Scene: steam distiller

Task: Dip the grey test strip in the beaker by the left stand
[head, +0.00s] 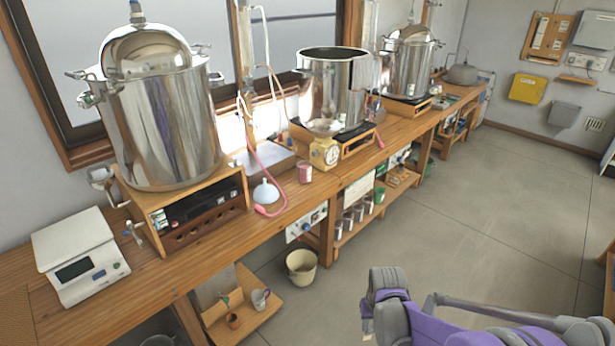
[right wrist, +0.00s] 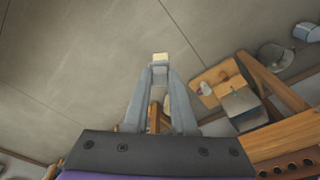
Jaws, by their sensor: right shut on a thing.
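My right gripper (head: 368,325) is low at the bottom of the head view, over the floor in front of the bench. In the right wrist view its fingers (right wrist: 158,75) are closed on a small strip (right wrist: 160,57) with a cream end and a greyish part between the fingertips. I take it for the test strip; most of it is hidden. The left stand (head: 203,212) is a wooden frame on the bench under a large steel pot (head: 160,125). My left gripper is not in view.
A white scale (head: 80,255) is left of the stand. A pale blue funnel (head: 265,192), pink tubing (head: 268,180) and a pink jar (head: 305,172) are right of it. A bucket (head: 301,266) and a low wooden shelf (head: 240,312) are below the bench. The floor is open at right.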

